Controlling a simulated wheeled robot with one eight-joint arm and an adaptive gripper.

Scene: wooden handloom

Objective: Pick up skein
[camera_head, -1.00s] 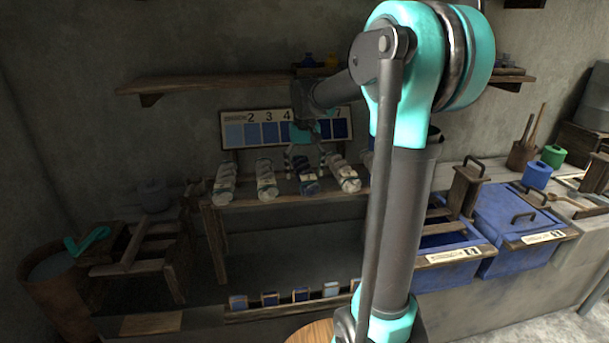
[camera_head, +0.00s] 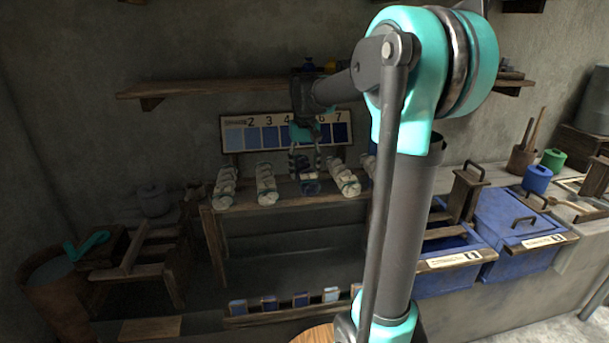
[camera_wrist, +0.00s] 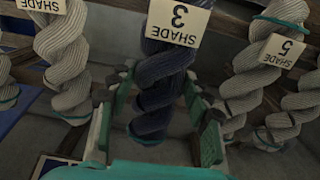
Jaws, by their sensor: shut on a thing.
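A dark blue twisted skein (camera_wrist: 160,100) with a "SHADE 3" tag (camera_wrist: 178,22) fills the middle of the wrist view. In the head view the same skein (camera_head: 310,187) shows small at the wooden bench (camera_head: 280,200), between pale skeins. My gripper (camera_head: 305,160) points down over it, with a finger on each side. In the wrist view my gripper (camera_wrist: 157,90) has its teal-and-dark fingers on both sides of the skein and is shut on it. I cannot tell whether the skein still touches the bench.
A numbered shade board (camera_head: 235,140) and a shelf (camera_head: 200,84) are behind.

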